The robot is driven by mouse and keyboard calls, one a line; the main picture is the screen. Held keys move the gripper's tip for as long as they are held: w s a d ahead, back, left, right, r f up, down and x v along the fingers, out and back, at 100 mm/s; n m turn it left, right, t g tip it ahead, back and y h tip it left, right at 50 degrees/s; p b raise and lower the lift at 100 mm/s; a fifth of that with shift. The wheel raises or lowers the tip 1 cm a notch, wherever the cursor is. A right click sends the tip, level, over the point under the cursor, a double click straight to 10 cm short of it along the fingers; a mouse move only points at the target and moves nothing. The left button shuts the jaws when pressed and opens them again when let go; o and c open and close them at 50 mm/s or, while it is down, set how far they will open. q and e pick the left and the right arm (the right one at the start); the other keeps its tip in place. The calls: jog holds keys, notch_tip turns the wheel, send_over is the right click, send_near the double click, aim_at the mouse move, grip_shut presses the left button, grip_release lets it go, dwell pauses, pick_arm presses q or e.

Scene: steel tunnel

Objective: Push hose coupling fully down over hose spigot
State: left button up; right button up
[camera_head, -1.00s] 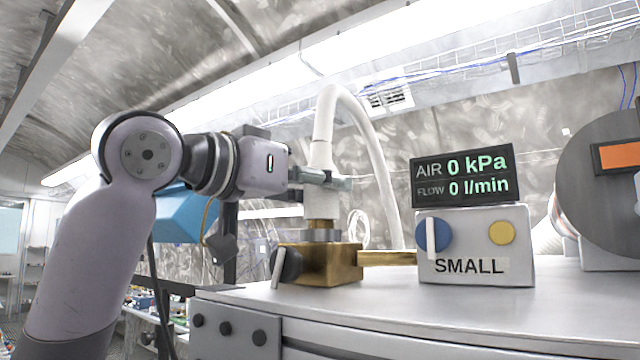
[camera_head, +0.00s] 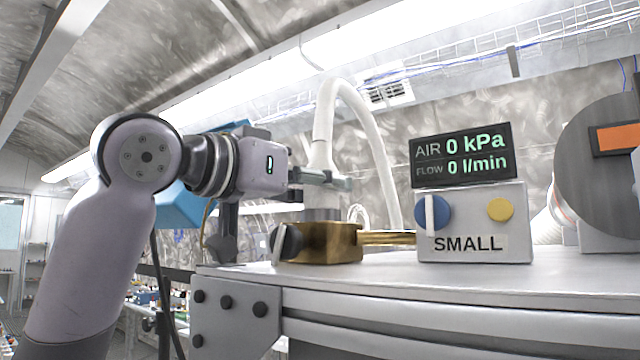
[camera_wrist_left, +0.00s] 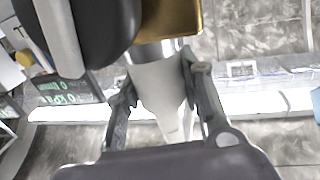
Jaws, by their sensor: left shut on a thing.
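The white hose coupling (camera_head: 321,198) stands upright over the brass block (camera_head: 335,243), with the white hose (camera_head: 328,105) arching up from it. My left gripper (camera_head: 325,179) is shut around the coupling from the left. In the left wrist view, its fingers (camera_wrist_left: 163,98) are on both sides of the white coupling (camera_wrist_left: 158,84). A steel ring (camera_wrist_left: 155,50) lies between the coupling and the brass block (camera_wrist_left: 172,18). The hose spigot is hidden; no tan band shows between coupling and ring. I cannot tell whether a small gap is left. My right gripper is not in view.
A black valve knob (camera_head: 287,243) is on the block's left side. A brass pipe (camera_head: 388,238) leads to a grey box marked SMALL (camera_head: 472,225). The display (camera_head: 462,155) above reads 0 kPa and 0 l/min. The bench top (camera_head: 400,270) is clear in front.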

pick_arm(q)
jog(key=o, duration=1.2)
jog(key=shift+o, duration=0.2)
jog(key=v, duration=1.2)
